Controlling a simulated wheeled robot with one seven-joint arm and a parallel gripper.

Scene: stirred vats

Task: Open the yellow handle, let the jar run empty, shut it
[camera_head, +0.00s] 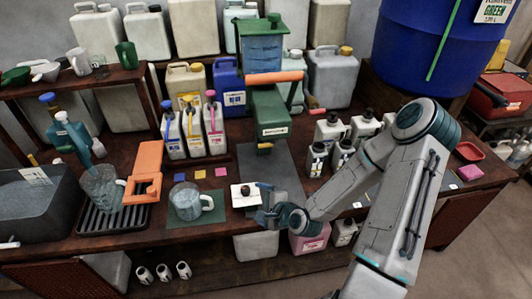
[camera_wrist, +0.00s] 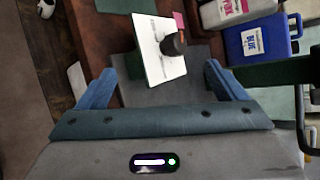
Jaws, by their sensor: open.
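A jar of blue liquid (camera_head: 262,50) with a green lid stands on a green dispenser body (camera_head: 270,115) at the back middle of the bench. A small yellow part (camera_head: 265,146), perhaps the yellow handle, shows under that body; its setting is too small to tell. My gripper (camera_head: 266,203) is open and empty, low over the bench front, apart from the dispenser. In the wrist view my gripper (camera_wrist: 162,88) has its blue fingers spread, with a white plate (camera_wrist: 152,45) with a black knob just beyond and between them. The plate also shows in the head view (camera_head: 240,201).
A glass mug of liquid (camera_head: 187,203) and an orange stand (camera_head: 146,172) are left of my gripper. White bottles (camera_head: 193,125) stand behind, and black-capped bottles (camera_head: 330,130) stand right of the dispenser, close to my arm. A dark mat (camera_head: 285,160) before the dispenser is largely clear.

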